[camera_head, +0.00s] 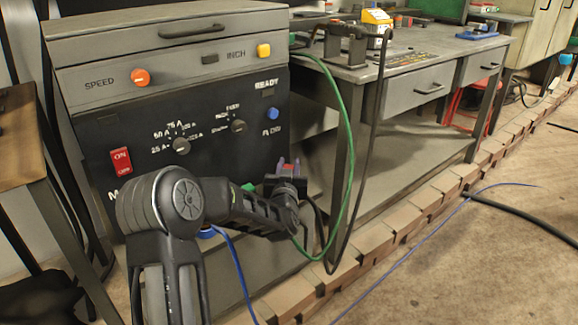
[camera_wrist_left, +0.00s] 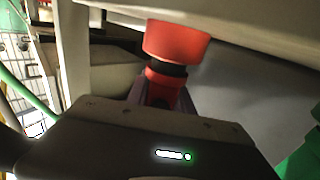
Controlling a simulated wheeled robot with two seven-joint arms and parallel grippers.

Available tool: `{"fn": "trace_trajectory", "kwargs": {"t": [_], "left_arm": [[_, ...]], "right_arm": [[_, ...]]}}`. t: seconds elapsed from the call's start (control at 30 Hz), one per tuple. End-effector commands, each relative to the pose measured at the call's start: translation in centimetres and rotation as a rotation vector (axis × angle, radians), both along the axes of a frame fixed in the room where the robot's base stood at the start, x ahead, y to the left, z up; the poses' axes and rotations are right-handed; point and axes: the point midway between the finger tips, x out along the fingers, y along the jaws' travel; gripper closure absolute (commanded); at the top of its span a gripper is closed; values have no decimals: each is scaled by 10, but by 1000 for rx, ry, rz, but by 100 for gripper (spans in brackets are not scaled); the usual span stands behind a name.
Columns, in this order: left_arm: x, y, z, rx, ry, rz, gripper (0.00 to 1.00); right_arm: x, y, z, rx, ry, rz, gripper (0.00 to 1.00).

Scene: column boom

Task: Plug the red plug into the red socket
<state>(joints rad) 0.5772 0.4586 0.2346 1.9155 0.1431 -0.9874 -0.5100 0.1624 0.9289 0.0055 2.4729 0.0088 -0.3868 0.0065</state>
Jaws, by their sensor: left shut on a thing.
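My left gripper (camera_head: 287,170) is in front of the lower right part of the dark control panel. It is shut on the red plug, whose red body (camera_wrist_left: 160,88) shows between the fingers in the left wrist view. A black ring and a wider red collar (camera_wrist_left: 176,40) lie in line beyond it. I cannot tell whether that collar belongs to the plug or to the red socket. In the head view only small bits of red show at the fingers. No separate red socket can be made out there. My right gripper is not in view.
The control cabinet (camera_head: 190,85) carries knobs and buttons. A green connector (camera_head: 249,186) and a blue one (camera_head: 207,232) sit low on it. A green cable (camera_head: 354,130) and a black cable loop beside my gripper. A workbench (camera_head: 400,95) stands right; the floor is open.

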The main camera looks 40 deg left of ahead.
Motion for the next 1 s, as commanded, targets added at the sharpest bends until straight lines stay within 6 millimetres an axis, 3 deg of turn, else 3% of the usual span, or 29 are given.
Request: {"fn": "trace_trajectory", "kwargs": {"t": [0.43, 0.47, 0.53, 1.0], "left_arm": [[0, 0, -10, 1, -1, 0, 100], [0, 0, -9, 1, -1, 0, 70], [0, 0, -9, 1, -1, 0, 65], [-7, -5, -9, -1, 1, -1, 63]], "right_arm": [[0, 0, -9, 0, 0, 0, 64], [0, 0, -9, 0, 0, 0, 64], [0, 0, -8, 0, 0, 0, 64], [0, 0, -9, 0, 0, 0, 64]]}}
